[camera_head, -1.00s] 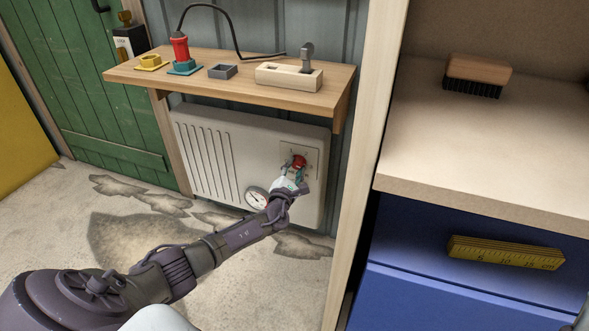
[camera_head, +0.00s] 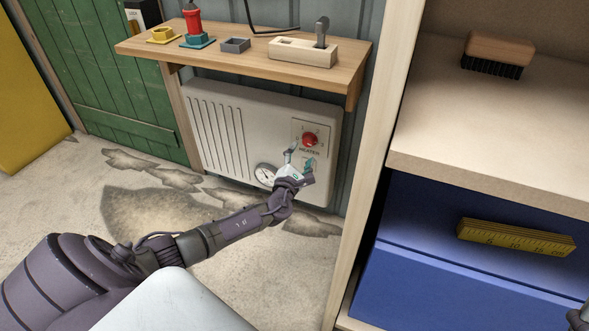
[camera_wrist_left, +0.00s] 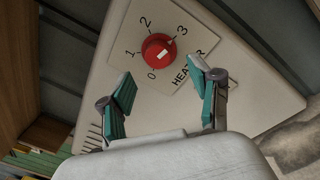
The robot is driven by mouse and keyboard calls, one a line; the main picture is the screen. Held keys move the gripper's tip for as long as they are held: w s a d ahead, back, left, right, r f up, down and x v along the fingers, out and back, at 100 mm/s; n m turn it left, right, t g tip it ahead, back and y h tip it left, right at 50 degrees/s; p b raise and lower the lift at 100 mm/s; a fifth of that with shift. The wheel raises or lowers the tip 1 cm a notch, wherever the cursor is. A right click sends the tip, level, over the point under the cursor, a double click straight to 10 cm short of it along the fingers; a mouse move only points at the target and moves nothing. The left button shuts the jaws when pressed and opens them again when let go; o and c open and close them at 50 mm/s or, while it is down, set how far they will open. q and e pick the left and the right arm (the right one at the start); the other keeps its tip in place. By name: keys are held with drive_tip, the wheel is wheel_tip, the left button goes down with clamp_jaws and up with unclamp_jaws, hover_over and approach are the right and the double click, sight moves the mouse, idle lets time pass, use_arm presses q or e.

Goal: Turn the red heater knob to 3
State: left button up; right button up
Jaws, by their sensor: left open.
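The red heater knob (camera_head: 310,139) sits on a pale plate on the front of the white heater (camera_head: 215,135). In the left wrist view the knob (camera_wrist_left: 158,47) has the numbers 0, 1, 2 and 3 around it. Its white mark lies off-centre, slanting up and right, roughly toward the 3; its exact setting is hard to tell. My left gripper (camera_head: 301,157) is open and empty, just below the knob and apart from it. In the left wrist view its teal fingers (camera_wrist_left: 161,70) are spread, with the knob beyond them. My right gripper is not clearly seen.
A wooden shelf (camera_head: 335,75) above the heater bears a lever block, a grey square holder and a red-handled tool. A round gauge (camera_head: 265,174) is low on the heater. A cabinet with a brush (camera_head: 497,53) and blue drawer stands to the right.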

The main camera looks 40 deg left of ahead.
use_arm(q)
drive_tip(key=v, duration=0.7)
drive_tip(key=shift+s, duration=0.2)
